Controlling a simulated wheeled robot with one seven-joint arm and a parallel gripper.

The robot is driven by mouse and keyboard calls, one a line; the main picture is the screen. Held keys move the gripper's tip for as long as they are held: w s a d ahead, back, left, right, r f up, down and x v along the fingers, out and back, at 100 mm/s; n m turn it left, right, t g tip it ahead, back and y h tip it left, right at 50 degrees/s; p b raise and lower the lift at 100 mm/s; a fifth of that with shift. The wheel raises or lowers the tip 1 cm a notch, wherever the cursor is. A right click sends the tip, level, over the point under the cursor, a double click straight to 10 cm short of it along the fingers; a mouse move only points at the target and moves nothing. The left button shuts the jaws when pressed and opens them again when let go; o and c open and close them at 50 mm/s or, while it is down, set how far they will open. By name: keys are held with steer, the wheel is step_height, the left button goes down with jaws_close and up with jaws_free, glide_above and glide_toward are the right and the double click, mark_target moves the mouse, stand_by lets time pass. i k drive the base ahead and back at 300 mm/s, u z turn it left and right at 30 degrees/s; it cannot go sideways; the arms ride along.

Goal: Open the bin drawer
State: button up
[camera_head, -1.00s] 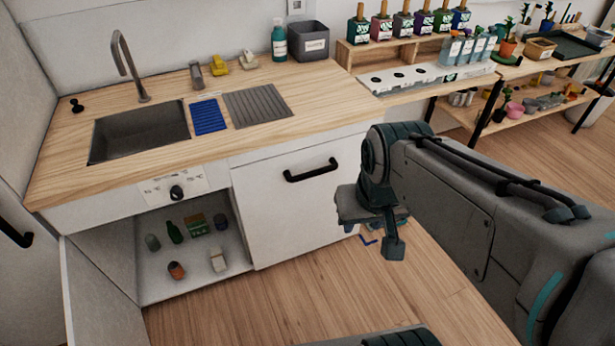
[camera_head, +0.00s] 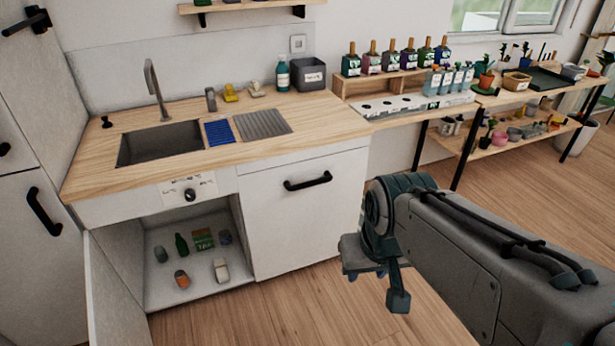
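The white drawer front (camera_head: 309,225) with a black bar handle (camera_head: 307,182) is under the counter, right of the open cupboard. It looks shut, flush with the cabinet. I take this as the bin drawer, though no bin shows. My gripper (camera_head: 378,281) hangs at the end of my arm, to the right of the drawer front and lower than the handle, apart from both. Its two fingers point down, and one is partly hidden, so I cannot tell how far apart they are. I see nothing held.
The open cupboard (camera_head: 190,285) holds several small items, its door (camera_head: 117,292) swung out at left. The wooden counter (camera_head: 330,125) carries a sink (camera_head: 160,143) and a grey bin (camera_head: 308,75). The floor (camera_head: 290,315) before the drawer is clear.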

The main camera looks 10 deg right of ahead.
mark_target(296, 215)
steer(key=u, duration=0.2)
steer(key=i, duration=1.25)
steer(key=z, duration=0.3)
